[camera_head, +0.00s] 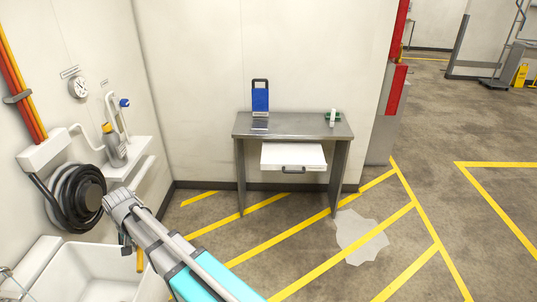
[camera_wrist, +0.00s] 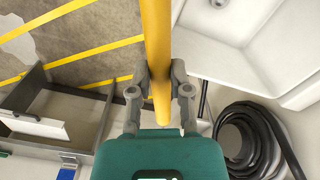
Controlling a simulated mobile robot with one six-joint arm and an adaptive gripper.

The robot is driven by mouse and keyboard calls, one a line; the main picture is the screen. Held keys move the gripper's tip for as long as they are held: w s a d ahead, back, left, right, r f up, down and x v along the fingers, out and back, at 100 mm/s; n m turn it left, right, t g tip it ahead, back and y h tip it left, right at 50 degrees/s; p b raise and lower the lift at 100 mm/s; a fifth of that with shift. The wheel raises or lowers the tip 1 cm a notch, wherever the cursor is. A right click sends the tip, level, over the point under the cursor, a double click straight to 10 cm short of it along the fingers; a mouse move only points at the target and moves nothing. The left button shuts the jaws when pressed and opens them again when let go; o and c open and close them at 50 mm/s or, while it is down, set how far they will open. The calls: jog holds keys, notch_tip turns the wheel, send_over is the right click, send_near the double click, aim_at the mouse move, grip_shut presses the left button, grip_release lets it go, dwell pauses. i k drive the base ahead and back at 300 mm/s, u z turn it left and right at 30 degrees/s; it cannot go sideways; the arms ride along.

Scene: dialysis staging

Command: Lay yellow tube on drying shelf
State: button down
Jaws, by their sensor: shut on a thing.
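The yellow tube (camera_wrist: 158,40) runs from the top of the wrist view down between my fingers. My gripper (camera_wrist: 160,78) is shut on it near its lower end. In the head view a short piece of the yellow tube (camera_head: 140,260) shows beside my gripper (camera_head: 127,250), over the white sink; my arm hides part of this area. A white wall shelf (camera_head: 140,148) on the left wall holds a grey bottle with a yellow cap. I cannot tell for sure whether it is the drying shelf.
The white sink (camera_head: 105,280) is at the lower left, with a coiled black hose (camera_head: 75,198) on the wall above it. A grey table (camera_head: 290,128) with an open white drawer (camera_head: 293,157) stands at the back wall. A pale puddle (camera_head: 362,240) lies on the striped floor.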

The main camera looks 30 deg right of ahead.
aim_at(293, 157)
jog(key=z, duration=0.2)
jog(key=i, duration=0.45)
jog(key=z, duration=0.7)
jog(key=i, duration=0.65)
jog(key=z, duration=0.55)
jog(key=i, duration=0.7)
jog(key=z, duration=0.1)
jog(key=k, duration=0.95)
jog(key=z, duration=0.05)
jog(key=i, duration=0.15)
jog(key=z, duration=0.1)
